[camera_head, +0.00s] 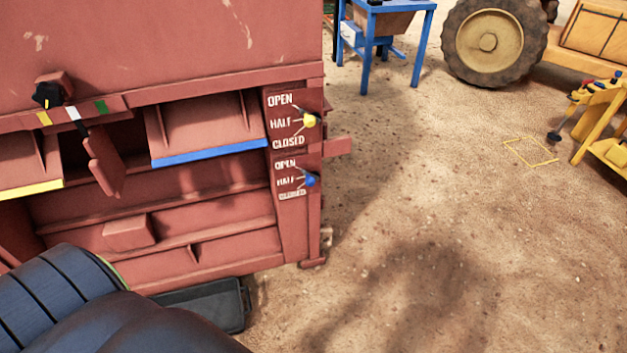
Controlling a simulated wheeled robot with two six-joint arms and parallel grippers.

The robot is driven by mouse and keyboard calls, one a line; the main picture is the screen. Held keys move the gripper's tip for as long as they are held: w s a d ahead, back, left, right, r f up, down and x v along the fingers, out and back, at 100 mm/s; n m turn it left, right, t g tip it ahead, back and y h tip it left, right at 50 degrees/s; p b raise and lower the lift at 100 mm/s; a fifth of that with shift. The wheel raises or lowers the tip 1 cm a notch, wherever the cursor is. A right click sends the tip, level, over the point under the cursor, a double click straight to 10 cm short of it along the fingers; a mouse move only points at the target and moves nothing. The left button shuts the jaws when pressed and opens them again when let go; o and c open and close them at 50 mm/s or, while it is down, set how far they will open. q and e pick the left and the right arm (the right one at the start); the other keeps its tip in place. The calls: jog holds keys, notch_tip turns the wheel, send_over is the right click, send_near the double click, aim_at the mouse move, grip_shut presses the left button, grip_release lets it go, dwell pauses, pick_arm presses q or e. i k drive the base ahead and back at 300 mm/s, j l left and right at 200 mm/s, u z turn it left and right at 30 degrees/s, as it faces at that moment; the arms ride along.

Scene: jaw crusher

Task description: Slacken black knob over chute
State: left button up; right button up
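The black knob (47,94) sits on the red crusher body (190,50) at the upper left. Below it is a strip with yellow, white and green marks (73,113). A pale pointer lies over the white mark. Under the strip, a narrow red flap (104,161) hangs tilted at a dark opening, which looks like the chute. Neither of my grippers shows in this view. A dark ribbed shape at the lower left looks like part of my own arm.
A yellow lever (309,120) and a blue lever (310,181) sit beside OPEN, HALF and CLOSED labels. A black tray (212,303) lies on the ground. A blue stand (387,40), a tractor wheel (488,42) and a yellow rack (603,118) stand farther back.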

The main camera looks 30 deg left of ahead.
aim_at(49, 96)
jog(key=u, duration=2.25)
